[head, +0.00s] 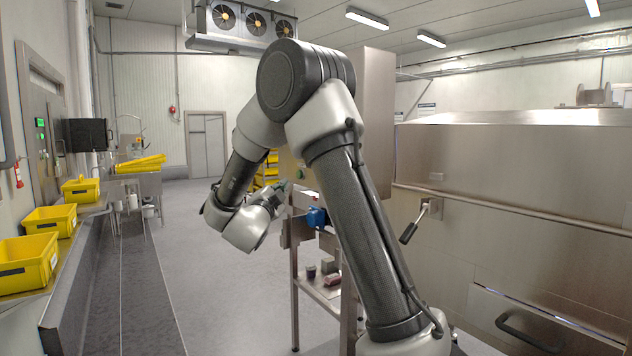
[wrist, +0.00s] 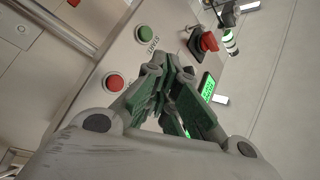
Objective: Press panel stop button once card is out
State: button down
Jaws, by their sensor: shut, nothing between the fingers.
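In the wrist view a panel (wrist: 118,58) carries a round red button (wrist: 115,82), left of my gripper (wrist: 165,72). A green button (wrist: 143,34) is above it, near the fingertips. A red rotary switch (wrist: 209,41) on a dark base is at upper right. My gripper's green-padded fingers are shut and empty, in front of the panel. I cannot tell whether the fingertips touch it. I cannot make out a card with certainty.
A green-lit display (wrist: 208,86) is right of my fingers. In the head view a steel stand (head: 295,300) is below my gripper, and a lever handle (head: 409,232) juts from the machine at right. Yellow crates (head: 28,262) line the left conveyor. The middle floor is clear.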

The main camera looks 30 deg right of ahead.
jog(key=shift+d, duration=0.1)
jog(key=d, duration=0.8)
jog(key=shift+w+d, duration=0.15)
jog(key=shift+d, duration=0.15)
jog(key=shift+d, duration=0.1)
dwell(1.3)
jog(key=shift+d, duration=0.3)
jog(key=shift+d, duration=0.6)
dwell(0.7)
jog(key=shift+a, duration=0.95)
jog(key=shift+a, duration=2.5)
